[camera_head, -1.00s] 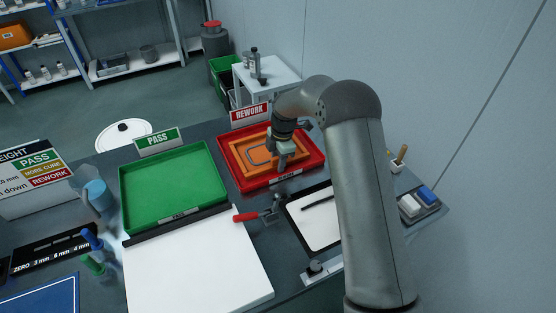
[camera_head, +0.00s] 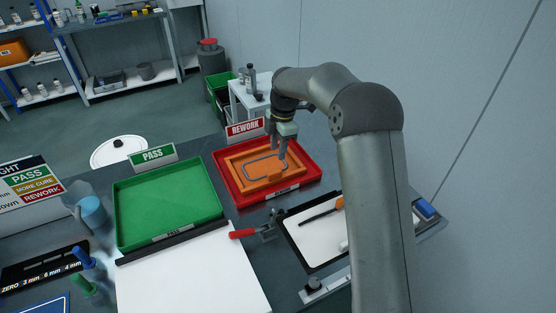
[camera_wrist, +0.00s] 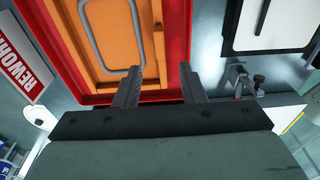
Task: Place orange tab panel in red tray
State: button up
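The orange tab panel (camera_head: 248,171), with a grey rounded loop on its face, lies inside the red tray (camera_head: 313,172) in the head view. In the wrist view the orange panel (camera_wrist: 103,72) lies within the red tray wall (camera_wrist: 177,60). My gripper (camera_head: 282,155) is above the panel's right part, fingers pointing down. In the wrist view my gripper (camera_wrist: 143,75) has its two fingers apart with nothing between them. The fingertips appear clear of the panel, though the exact gap is hard to judge.
The green PASS tray (camera_head: 170,205) stands left of the red tray. A REWORK sign (camera_head: 245,130) stands behind the red tray. A red-handled clamp (camera_head: 250,232) and a clipboard (camera_head: 308,238) are in front. A white board (camera_head: 190,280) lies front left.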

jog(key=s+d+r+m, duration=0.3)
jog(key=s+m, duration=0.1)
jog(key=s, duration=0.2)
jog(key=s+d+r+m+h, duration=0.1)
jog(key=s+d+r+m, duration=0.25)
jog(key=s, duration=0.25)
jog(key=s+d+r+m, duration=0.2)
jog(key=s+d+m, duration=0.15)
jog(key=s, duration=0.25)
jog(key=s+d+f+m, duration=0.1)
jog(key=s+d+m, duration=0.1)
jog(key=s+m, duration=0.4)
jog(key=s+d+f+m+t, duration=0.1)
jog(key=s+m, duration=0.5)
jog(key=s, duration=0.8)
jog(key=shift+d+f, duration=0.55)
jog(key=shift+d, duration=0.5)
